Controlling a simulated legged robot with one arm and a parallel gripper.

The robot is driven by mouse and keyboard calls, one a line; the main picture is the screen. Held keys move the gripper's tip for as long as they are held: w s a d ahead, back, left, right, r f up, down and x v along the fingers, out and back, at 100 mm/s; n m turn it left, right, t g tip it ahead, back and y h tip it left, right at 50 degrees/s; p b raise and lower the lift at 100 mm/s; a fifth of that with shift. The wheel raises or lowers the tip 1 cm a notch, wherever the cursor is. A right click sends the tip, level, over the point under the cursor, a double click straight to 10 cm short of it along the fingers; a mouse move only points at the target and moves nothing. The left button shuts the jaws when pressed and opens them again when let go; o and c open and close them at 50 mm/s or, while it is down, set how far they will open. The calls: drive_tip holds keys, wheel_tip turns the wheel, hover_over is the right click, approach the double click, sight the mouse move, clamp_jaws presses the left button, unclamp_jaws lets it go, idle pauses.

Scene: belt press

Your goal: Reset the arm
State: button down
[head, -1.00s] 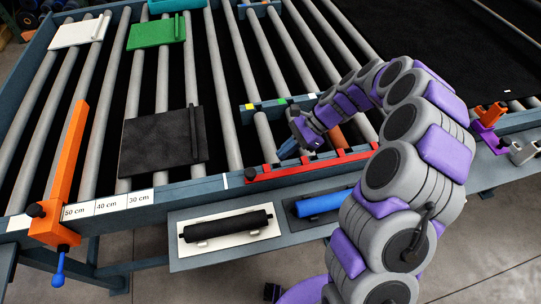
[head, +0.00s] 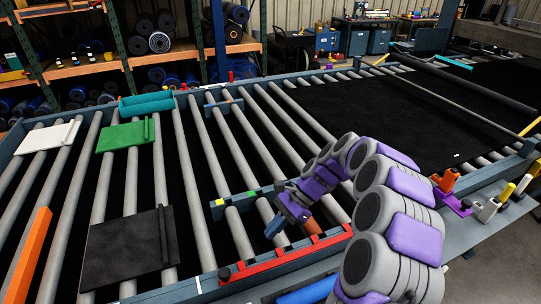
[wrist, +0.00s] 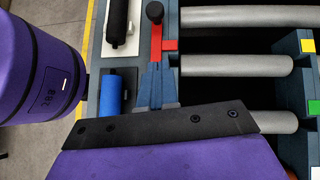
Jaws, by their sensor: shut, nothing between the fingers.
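My purple and grey arm (head: 385,215) reaches from the lower right over the roller conveyor. My gripper (head: 270,226) is low over the gap between the red rail and the strip with colored tags. Its blue-grey fingers also show in the wrist view (wrist: 155,85), pressed together with nothing between them. In the wrist view the fingertips lie beside the red rail end with its dark knob (wrist: 155,12).
The red rail (head: 285,263) runs along the front edge. A tagged strip (head: 250,196) stands behind it. Black (head: 125,255), green (head: 122,137) and white (head: 45,138) plates lie on the left rollers, near an orange bar (head: 28,255). A blue roller (wrist: 112,95) lies beside the fingers.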

drive_tip(key=shift+r, duration=0.1)
drive_tip(key=s+d+r+n+h+b, duration=0.1)
drive_tip(key=s+r+n+h, duration=0.1)
drive_tip(key=s+r+n, duration=0.35)
drive_tip(key=s+r+n+h+b, duration=0.1)
drive_tip(key=s+r+n, duration=0.1)
drive_tip(key=s, duration=0.7)
drive_tip(key=s+d+f+n+t+h+b, duration=0.1)
drive_tip(key=s+d+n+h, duration=0.1)
drive_tip(key=s+d, duration=0.3)
drive_tip(key=s+d+f+n+t+h+b, duration=0.1)
drive_tip(key=s+d, duration=0.5)
drive_tip(key=s, duration=0.8)
drive_tip(key=shift+d+f+n+t+h, duration=0.2)
drive_tip(key=shift+f+n+t+h, duration=0.2)
drive_tip(key=shift+n+h, duration=0.55)
